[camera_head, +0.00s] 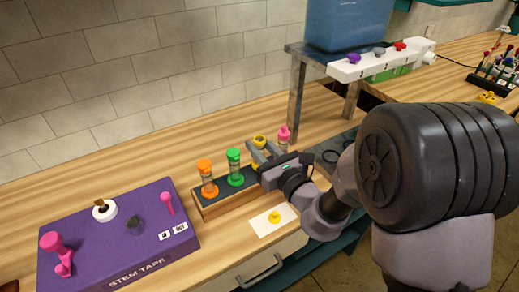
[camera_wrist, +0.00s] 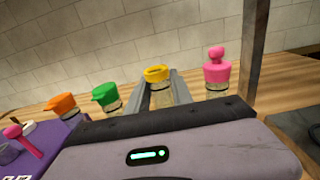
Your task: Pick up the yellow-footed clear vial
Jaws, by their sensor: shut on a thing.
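The clear vial with yellow ends (camera_head: 259,139) stands upright in the row of vials, between the green and pink ones. Its yellow top also shows in the wrist view (camera_wrist: 157,73). My gripper (camera_head: 264,153) is shut on this vial, with one finger on each side of its clear body; in the wrist view the fingers (camera_wrist: 158,92) flank it just below the yellow top.
The wooden rack (camera_head: 212,211) also holds orange (camera_head: 207,178), green (camera_head: 235,167) and pink (camera_head: 283,137) vials. A white card with a yellow piece (camera_head: 274,217) lies in front. A purple stem tape box (camera_head: 85,245) is at left. A metal stand leg (camera_head: 297,100) rises close behind.

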